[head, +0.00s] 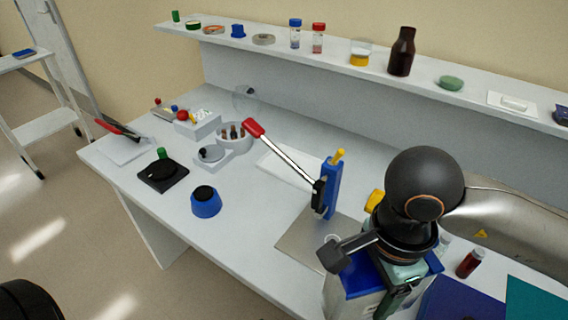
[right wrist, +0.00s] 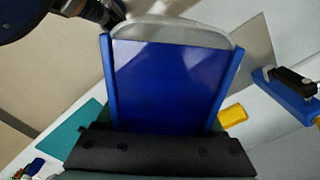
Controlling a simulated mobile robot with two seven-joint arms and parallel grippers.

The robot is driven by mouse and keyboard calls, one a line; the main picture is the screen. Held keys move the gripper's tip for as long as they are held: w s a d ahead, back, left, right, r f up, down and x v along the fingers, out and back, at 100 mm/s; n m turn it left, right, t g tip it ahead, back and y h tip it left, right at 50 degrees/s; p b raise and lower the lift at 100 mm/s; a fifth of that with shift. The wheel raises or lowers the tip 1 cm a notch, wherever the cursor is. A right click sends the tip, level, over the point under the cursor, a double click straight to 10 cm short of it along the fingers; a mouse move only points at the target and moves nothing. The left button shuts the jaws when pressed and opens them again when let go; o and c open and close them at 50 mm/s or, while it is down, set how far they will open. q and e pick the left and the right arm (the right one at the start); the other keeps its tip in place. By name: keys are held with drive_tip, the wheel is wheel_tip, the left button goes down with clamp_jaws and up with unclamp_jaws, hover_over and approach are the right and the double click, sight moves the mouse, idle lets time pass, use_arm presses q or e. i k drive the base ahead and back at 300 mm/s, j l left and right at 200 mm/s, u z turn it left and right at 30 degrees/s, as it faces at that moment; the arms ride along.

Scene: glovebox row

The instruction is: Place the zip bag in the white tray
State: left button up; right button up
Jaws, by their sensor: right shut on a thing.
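My right gripper (head: 392,283) is low over the front of the bench, below the dark round wrist that hides much of it. It is shut on a glossy blue piece with a pale rounded edge, which appears to be the zip bag (right wrist: 165,75). In the right wrist view it fills the middle, between two blue side strips. In the head view only blue and pale parts show around the gripper. A shallow white tray (head: 283,160) seems to lie on the bench behind the red-handled lever. My left gripper is out of view.
A blue lever press (head: 330,190) on a grey plate (head: 300,240) stands left of my right gripper. A yellow piece (head: 374,200) and a red vial (head: 469,263) are close by. A blue-and-black pot (head: 206,201) and a black plate (head: 163,175) stand farther left. A loaded shelf (head: 285,50) runs behind.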

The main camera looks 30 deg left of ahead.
sight(299, 179)
drive_tip(key=i+j, duration=0.1)
drive_tip(key=j, duration=0.35)
drive_tip(key=i+j+u, duration=0.1)
drive_tip(key=j, duration=0.35)
drive_tip(key=i+j, duration=0.1)
drive_tip(key=j, duration=0.35)
drive_tip(key=i+j+u, duration=0.1)
drive_tip(key=j, duration=0.3)
drive_tip(key=i+j, duration=0.15)
drive_tip(key=j, duration=0.3)
drive_tip(key=i+j, duration=0.1)
drive_tip(key=j, duration=0.35)
drive_tip(key=j+u, duration=0.35)
drive_tip(key=i+l+z, duration=0.25)
drive_tip(key=k, duration=0.05)
